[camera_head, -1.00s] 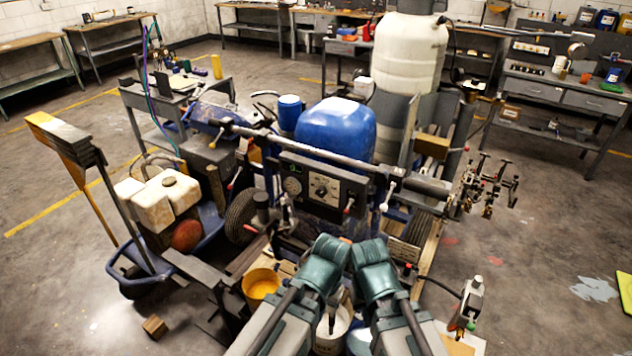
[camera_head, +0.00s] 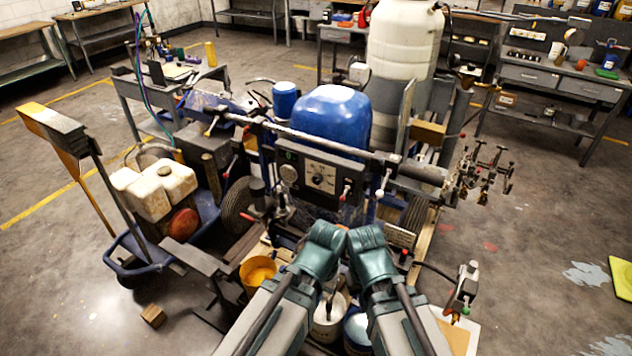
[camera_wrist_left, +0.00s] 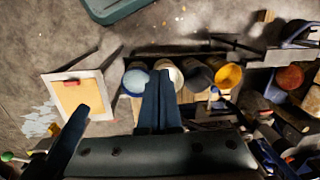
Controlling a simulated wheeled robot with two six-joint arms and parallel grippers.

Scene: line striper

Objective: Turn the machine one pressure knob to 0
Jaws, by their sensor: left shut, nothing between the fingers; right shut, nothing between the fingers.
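The line striper carries a dark control panel (camera_head: 303,197) at mid-picture in the head view. On it are a pressure knob (camera_head: 319,179) on a pale dial and a round gauge (camera_head: 289,174) to its left. The knob's exact setting is too small to read. My right gripper (camera_head: 366,241) is shut and empty, low in front of the panel and apart from the knob. My left arm's teal wrist is beside it, hiding the left fingers in that view. My left gripper (camera_wrist_left: 160,100) shows shut and empty in the left wrist view, above the buckets; the knob is not visible there.
A yellow bucket (camera_head: 258,271), a white bucket (camera_head: 330,319) and a blue bucket (camera_head: 357,334) stand below my arms. A long handle bar (camera_head: 300,137) crosses above the panel. Open floor (camera_head: 530,245) lies to the right.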

